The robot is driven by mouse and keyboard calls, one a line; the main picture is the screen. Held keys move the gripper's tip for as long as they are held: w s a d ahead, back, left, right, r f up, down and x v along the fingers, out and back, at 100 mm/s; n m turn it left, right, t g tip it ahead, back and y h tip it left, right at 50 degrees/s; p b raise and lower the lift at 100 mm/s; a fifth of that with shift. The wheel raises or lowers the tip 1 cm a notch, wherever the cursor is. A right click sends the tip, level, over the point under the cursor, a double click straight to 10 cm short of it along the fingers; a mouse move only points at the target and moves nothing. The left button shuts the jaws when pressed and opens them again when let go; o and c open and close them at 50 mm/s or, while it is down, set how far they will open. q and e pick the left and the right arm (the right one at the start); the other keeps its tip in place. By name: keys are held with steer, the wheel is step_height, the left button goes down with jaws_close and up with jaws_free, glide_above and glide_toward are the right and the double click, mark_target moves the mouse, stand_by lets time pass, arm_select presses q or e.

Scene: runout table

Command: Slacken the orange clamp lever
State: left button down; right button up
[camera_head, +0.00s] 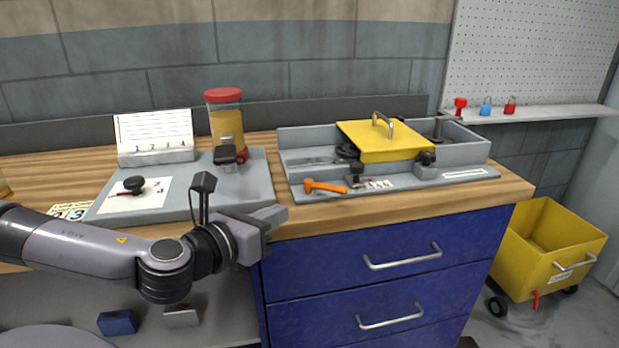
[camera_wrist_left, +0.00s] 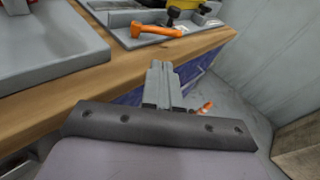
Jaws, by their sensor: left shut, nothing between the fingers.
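The orange clamp lever (camera_head: 325,187) lies at the front left corner of the grey machine base (camera_head: 440,188), on the workbench. It also shows near the top of the left wrist view (camera_wrist_left: 155,30). My left gripper (camera_head: 272,216) is shut and empty. It is in front of the bench edge, to the left of the lever and apart from it. In the left wrist view its closed fingers (camera_wrist_left: 160,75) point toward the lever, with a gap between. My right gripper is not in view.
A yellow guard (camera_head: 381,141) with a handle covers part of the machine. A grey panel (camera_head: 255,180) with a black knob (camera_head: 134,185) and a red-lidded jar (camera_head: 225,120) stand to the left. Blue drawers (camera_head: 345,260) are below. A yellow cart (camera_head: 560,260) stands on the floor at right.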

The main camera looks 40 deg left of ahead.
arm_select(q)
steer(key=m, duration=0.2)
steer(key=p, duration=0.2)
glide_toward(328, 188)
steer(key=w, duration=0.5)
steer(key=shift+f, duration=0.4)
steer(key=shift+w+f, duration=0.2)
steer(key=shift+w, duration=0.65)
steer(key=shift+w+d+r+n+p, duration=0.1)
steer(key=shift+w+r+n+p, duration=0.1)
steer(key=shift+w+n+p, duration=0.55)
steer(key=shift+d+f+y+p, duration=0.1)
steer(key=shift+y+p, duration=0.6)
steer(key=shift+p, duration=0.15)
steer(key=shift+f+n, duration=0.15)
steer(key=shift+n, duration=0.1)
